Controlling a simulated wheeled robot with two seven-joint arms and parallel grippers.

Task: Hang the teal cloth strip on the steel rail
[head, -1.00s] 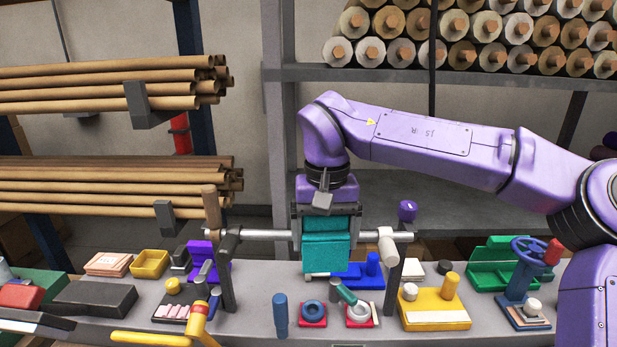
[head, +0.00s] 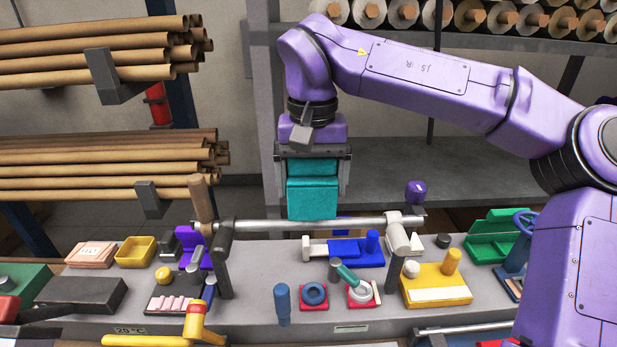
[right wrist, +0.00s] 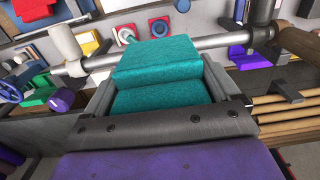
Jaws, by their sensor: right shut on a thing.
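The teal cloth strip (head: 313,198) hangs folded from my right gripper (head: 314,172), which is shut on it with a finger at each side. In the head view the strip's lower edge is just at the rail's upper edge, and the rail's front shows uncovered. In the right wrist view the strip (right wrist: 155,62) lies between the fingers (right wrist: 160,88), and the rail (right wrist: 215,41) passes beyond its far end. I cannot tell whether they touch. My left gripper is not in view.
Below the rail, the grey bench holds a blue block (head: 350,254), red trays with rings (head: 314,294) and a yellow block (head: 437,285). A wooden handle (head: 201,198) stands at the rail's left end. Cardboard tubes (head: 105,152) fill the left rack.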

